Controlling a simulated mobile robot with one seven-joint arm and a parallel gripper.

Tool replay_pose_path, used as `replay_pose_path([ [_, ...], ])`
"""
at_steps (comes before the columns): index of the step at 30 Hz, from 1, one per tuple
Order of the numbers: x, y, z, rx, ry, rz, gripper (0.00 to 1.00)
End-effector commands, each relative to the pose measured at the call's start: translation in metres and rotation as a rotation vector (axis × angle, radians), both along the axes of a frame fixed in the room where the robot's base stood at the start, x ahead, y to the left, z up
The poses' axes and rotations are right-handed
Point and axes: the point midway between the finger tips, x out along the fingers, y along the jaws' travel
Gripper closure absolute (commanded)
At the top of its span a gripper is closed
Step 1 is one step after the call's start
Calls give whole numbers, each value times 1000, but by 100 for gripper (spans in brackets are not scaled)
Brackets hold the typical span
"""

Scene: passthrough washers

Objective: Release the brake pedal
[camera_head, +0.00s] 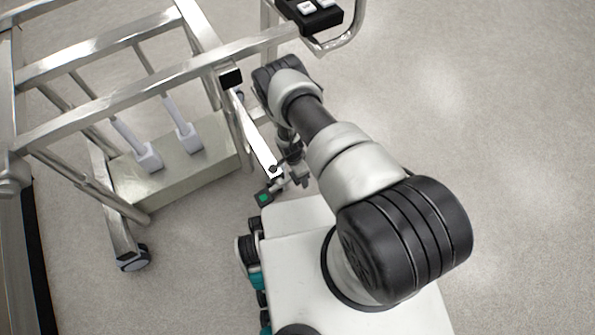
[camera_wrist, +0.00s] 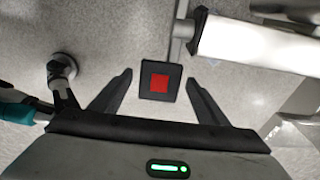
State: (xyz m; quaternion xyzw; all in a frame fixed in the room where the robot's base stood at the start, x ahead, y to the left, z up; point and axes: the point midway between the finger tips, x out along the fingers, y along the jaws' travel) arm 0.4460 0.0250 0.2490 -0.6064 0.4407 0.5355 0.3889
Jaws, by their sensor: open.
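A dark square pedal pad with a red square (camera_wrist: 159,83) shows in the wrist view, low near the floor. It appears between the two dark fingers of my gripper (camera_wrist: 159,76), which are spread open with nothing held. Whether the fingers touch the pad cannot be told. In the head view a dark pedal pad with a green square (camera_head: 264,198) sticks out by the cart's near right leg. My gripper (camera_head: 299,178) is small there, just right of that pad and partly hidden by my arm. The red pad is not visible in the head view.
The metal cart (camera_head: 130,97) fills the upper left, with a lower tray (camera_head: 190,180) and a caster (camera_head: 134,258). Open floor (camera_head: 500,120) lies to the right.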

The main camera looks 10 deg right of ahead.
Motion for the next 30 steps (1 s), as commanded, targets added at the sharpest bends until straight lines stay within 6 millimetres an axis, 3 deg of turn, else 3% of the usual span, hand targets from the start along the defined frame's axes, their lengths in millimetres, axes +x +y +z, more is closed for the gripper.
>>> replay_pose_path([
  [5,1,1,18,0,-2,0,31],
  [21,-5,17,141,0,-1,1,31],
  [30,-7,21,171,0,0,1,31],
])
